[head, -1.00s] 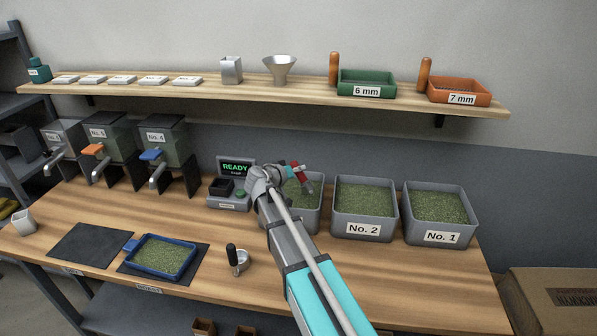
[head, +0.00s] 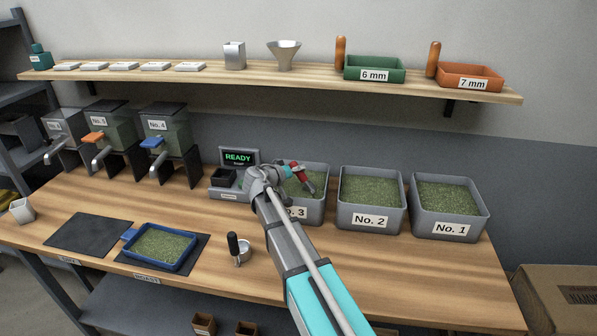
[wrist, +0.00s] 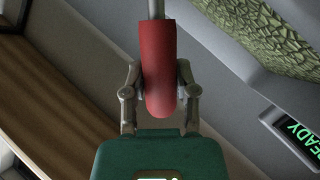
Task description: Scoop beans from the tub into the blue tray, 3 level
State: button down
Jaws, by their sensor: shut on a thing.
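My gripper (head: 289,172) is shut on a red handle (head: 298,172) with a thin metal shaft. The wrist view shows the handle (wrist: 158,65) between both fingers (wrist: 160,92). The tool's far end is not clear; in the head view it hangs over the bean tub No. 3 (head: 318,212), whose left part and label are partly hidden by my arm. Tub No. 2 (head: 370,233) and tub No. 1 (head: 450,242) also hold green beans. The blue tray (head: 163,268) lies on a dark mat at the front left, with green beans spread in it.
A scale reading READY (head: 238,157) stands left of tub No. 3, close behind my gripper. A metal cup with a black handle (head: 241,252) stands between tray and arm. An empty dark mat (head: 88,234) lies left of the tray. The shelf (head: 210,75) runs above.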

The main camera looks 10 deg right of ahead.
jog(key=shift+w+a+f+b, duration=0.15)
jog(key=shift+f+b, duration=0.3)
jog(key=shift+f, duration=0.1)
jog(key=shift+w+a+f+b, duration=0.1)
jog(key=shift+a+f+b, duration=0.05)
jog(key=shift+f+b, duration=0.3)
jog(key=shift+w+a+r+m+y+p, duration=0.25)
jog(key=shift+r+m+p, duration=0.3)
jog(key=shift+p, duration=0.3)
jog(key=shift+w+a+r+m+y+p, duration=0.1)
jog(key=shift+a+r+m+y+p, duration=0.15)
jog(key=shift+r+m+p, duration=0.45)
jog(key=shift+s+d+r+m+t+y+p, duration=0.35)
jog(key=shift+r+p, duration=0.2)
jog(key=shift+p, duration=0.3)
jog(key=shift+s+d+r+m+t+y+p, duration=0.15)
jog(key=shift+d+r+m+y+p, duration=0.25)
jog(key=shift+p, duration=0.4)
jog(key=shift+a+r, duration=0.1)
jog(key=shift+r, duration=0.1)
notch_tip(320, 180, up, 8)
jog(key=p, duration=0.7)
jog(key=shift+f+p, duration=0.2)
jog(key=shift+p, duration=0.15)
jog(key=shift+f, duration=0.1)
